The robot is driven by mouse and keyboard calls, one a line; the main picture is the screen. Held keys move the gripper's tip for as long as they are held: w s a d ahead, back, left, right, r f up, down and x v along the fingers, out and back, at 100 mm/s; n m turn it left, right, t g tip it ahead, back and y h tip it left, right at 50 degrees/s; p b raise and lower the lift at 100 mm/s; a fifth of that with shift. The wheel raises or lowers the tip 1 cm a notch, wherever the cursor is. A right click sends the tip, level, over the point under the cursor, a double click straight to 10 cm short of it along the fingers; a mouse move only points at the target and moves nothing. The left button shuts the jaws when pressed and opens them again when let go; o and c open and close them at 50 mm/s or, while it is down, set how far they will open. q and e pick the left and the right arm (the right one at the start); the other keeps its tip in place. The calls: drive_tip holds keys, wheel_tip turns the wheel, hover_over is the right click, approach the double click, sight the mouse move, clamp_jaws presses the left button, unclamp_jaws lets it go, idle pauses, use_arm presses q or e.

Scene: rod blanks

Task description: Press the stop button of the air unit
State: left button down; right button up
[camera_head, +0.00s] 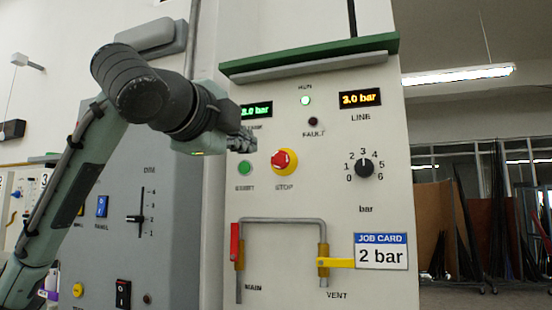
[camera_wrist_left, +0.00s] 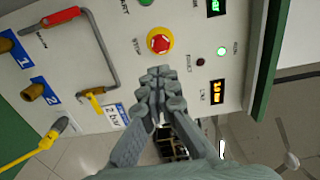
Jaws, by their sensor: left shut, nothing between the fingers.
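The red stop button (camera_head: 284,161) sits in a yellow ring on the pale panel of the air unit (camera_head: 318,200), above the label STOP. In the left wrist view the button (camera_wrist_left: 160,41) shows just beyond my fingertips. My left gripper (camera_head: 248,144) is shut and empty, up and left of the button in the head view. It also shows in the left wrist view (camera_wrist_left: 160,80), its closed tips pointing at the panel. I see no contact with the button, but the exact gap is hard to tell. My right gripper is not in view.
The green start button (camera_head: 244,168) is close left of the stop button. A lit RUN lamp (camera_head: 305,100), dark FAULT lamp (camera_head: 313,122) and black dial (camera_head: 364,168) are nearby. Below are a pipe, a red valve handle (camera_head: 235,244), a yellow one (camera_head: 336,262) and a "2 bar" job card (camera_head: 381,256).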

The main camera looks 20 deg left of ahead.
use_arm(q)
drive_tip(key=p, duration=0.1)
approach(278, 157)
drive_tip(key=w, duration=0.1)
drive_tip(key=w+p, duration=0.1)
drive_tip(key=w, duration=0.3)
drive_tip(key=shift+w+d+f, duration=0.25)
drive_tip(key=shift+f, duration=0.05)
drive_tip(key=shift+w+p, duration=0.3)
drive_tip(key=shift+w, duration=0.35)
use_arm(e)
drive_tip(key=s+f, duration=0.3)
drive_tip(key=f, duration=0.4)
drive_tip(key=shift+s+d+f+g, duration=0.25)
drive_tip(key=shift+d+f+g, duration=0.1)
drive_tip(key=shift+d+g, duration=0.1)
use_arm(q)
drive_tip(key=shift+w, duration=0.1)
drive_tip(key=shift+w, duration=0.7)
drive_tip(key=shift+s+a+r, duration=0.1)
drive_tip(key=shift+a+r, duration=0.05)
drive_tip(key=shift+r, duration=0.05)
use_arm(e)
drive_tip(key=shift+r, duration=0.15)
